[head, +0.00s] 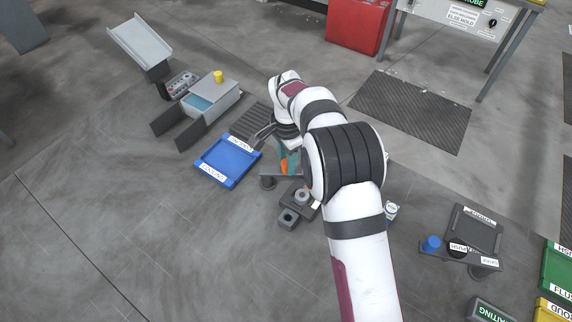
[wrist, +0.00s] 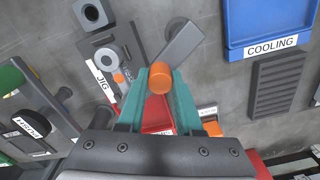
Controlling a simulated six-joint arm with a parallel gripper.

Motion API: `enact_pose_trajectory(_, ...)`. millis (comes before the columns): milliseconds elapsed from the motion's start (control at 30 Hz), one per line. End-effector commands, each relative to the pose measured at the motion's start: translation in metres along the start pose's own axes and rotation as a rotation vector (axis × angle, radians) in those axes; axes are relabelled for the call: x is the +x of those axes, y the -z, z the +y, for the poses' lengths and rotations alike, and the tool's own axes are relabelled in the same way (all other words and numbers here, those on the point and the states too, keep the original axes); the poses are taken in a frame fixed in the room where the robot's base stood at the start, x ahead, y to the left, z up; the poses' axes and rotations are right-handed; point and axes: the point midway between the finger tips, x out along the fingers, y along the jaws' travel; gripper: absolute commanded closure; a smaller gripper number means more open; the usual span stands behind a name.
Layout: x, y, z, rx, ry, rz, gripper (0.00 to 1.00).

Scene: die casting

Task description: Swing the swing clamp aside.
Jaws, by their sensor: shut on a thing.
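My gripper (wrist: 158,88) has teal fingers shut on an orange knob (wrist: 159,77), which shows between the fingertips. A grey bar (wrist: 183,42), apparently the swing clamp's arm, runs from beside the knob up and to the right in the wrist view. The jig (wrist: 128,50), labelled JIG, lies left of the bar, and a grey ring-shaped part (wrist: 107,58) sits on it. The bar does not cover that part in this view. In the head view my gripper (head: 287,162) is low beside the jig's ring part (head: 302,196); the fingertips are partly hidden.
A blue COOLING tray (head: 228,162) lies left of the gripper, with a dark slatted rack (head: 257,118) behind it. A block with a hole (head: 288,218) stands in front of the jig. A stand with a blue knob (head: 432,243) is at the right. Floor at the front left is clear.

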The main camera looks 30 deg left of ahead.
Motion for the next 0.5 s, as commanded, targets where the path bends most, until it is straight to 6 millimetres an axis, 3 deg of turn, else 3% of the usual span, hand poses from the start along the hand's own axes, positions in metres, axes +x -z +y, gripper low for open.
enact_pose_trajectory(500,0.0,0.007,-0.024,-0.487,0.002,0.0,1.0)
